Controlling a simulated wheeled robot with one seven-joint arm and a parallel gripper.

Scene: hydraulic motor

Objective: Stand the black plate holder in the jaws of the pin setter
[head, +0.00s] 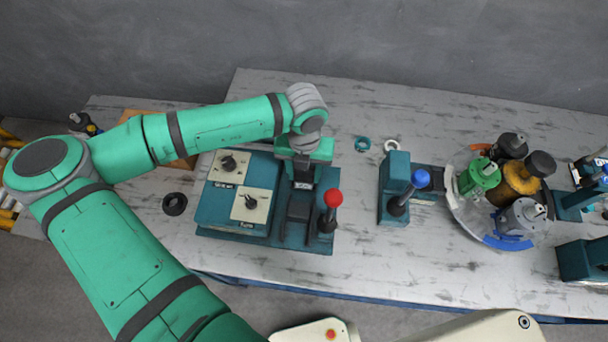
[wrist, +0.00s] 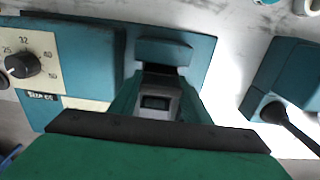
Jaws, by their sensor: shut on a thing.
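The pin setter (head: 265,205) is a teal machine with two dials and a red-knobbed lever, standing on the table. It also shows in the wrist view (wrist: 85,45). My gripper (head: 302,172) points down over its right part, beside the lever. It is shut on a dark piece between its fingers, which I take as the black plate holder (wrist: 157,101). The holder sits close to the teal jaw block (wrist: 163,52) in the wrist view. My gripper hides most of the holder, and I cannot tell whether it touches the jaws.
The red lever (head: 332,199) is close to the right of my gripper. A teal unit with a blue lever (head: 396,188) stands further right. Beyond it is a round tray (head: 466,217) of motor parts. A black ring (head: 175,204) lies left of the pin setter.

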